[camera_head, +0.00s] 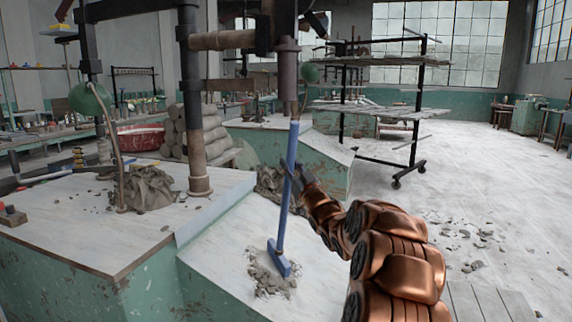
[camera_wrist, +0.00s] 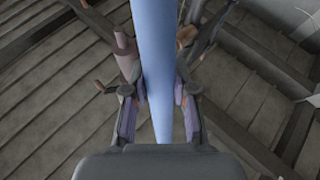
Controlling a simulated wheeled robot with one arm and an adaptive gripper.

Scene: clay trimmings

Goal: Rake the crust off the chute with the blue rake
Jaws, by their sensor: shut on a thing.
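The blue rake (camera_head: 286,190) stands nearly upright over the sloping white chute (camera_head: 220,245), its head (camera_head: 280,258) down at a patch of grey crust crumbs (camera_head: 268,280). Whether the rake head touches the chute surface or only the crumbs, I cannot tell.
A bench (camera_head: 90,225) with a grey clay heap (camera_head: 148,190) and an upright post (camera_head: 194,110) adjoins the chute on the left. Another grey clay lump (camera_head: 270,184) lies at the chute's upper end. A wheeled rack (camera_head: 385,100) stands behind; the floor at right has scattered crumbs (camera_head: 470,240).

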